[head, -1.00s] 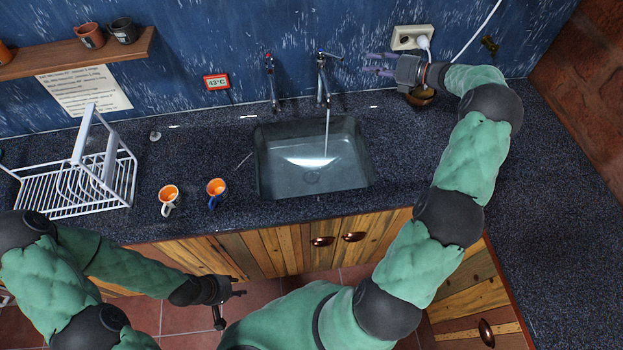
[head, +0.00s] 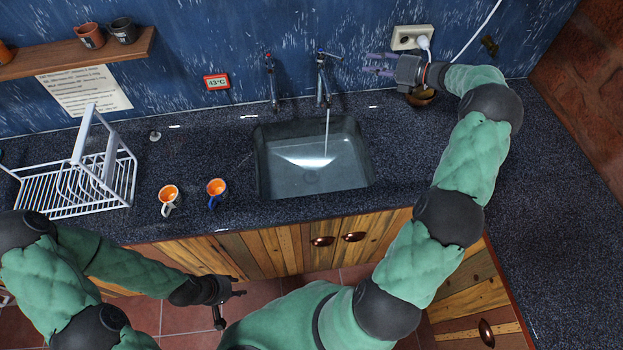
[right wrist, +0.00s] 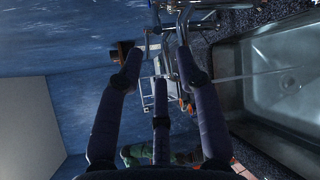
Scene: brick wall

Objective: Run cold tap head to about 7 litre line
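The cold tap (head: 322,75), with a blue mark on its top, stands on the counter behind the sink. A thin stream of water (head: 326,130) runs from its spout into the grey sink (head: 263,170). Water lies in the sink with a bright reflection; I cannot read any litre line. My right gripper (head: 368,63) is right of the tap's top, apart from it. Its fingers are spread and empty in the right wrist view (right wrist: 155,65), with tap metal beyond them. My left gripper (head: 232,306) is open and empty, low in front of the cabinets.
A second tap (head: 271,80) with a red mark stands to the left, by a 43°C display (head: 216,82). Two mugs (head: 169,199) (head: 216,192) and a dish rack (head: 75,190) are left of the sink. A socket (head: 411,38) and brown bowl (head: 421,97) are near my right gripper.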

